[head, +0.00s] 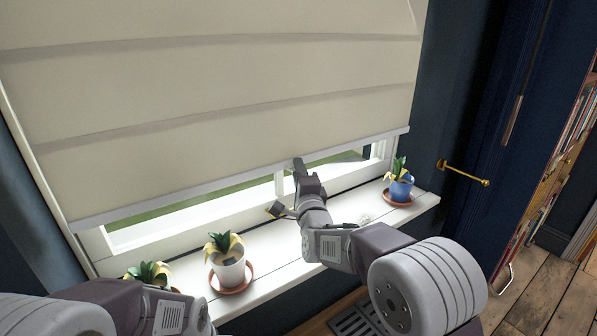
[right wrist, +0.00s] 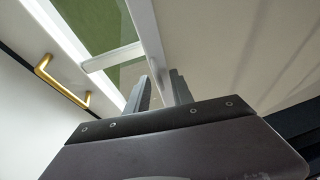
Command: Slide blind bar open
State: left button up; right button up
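A cream fabric blind (head: 210,80) hangs over the window, lowered over most of it. Its pale bottom bar (head: 180,197) runs along the lower edge, tilted up to the right in the head view. My right gripper (head: 300,172) is at the bar, right of its middle, with one finger in front of the blind. In the right wrist view the bar (right wrist: 147,40) runs between the two fingers of my right gripper (right wrist: 160,88) and fills the narrow gap; the gripper looks shut on it.
Potted plants stand on the white sill (head: 262,248): a white pot (head: 230,270) left of my right arm, a blue pot (head: 401,188) right of it, and another plant (head: 148,274) at far left. A brass handle (head: 463,173) sticks out at right.

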grip_shut()
dwell(1.3)
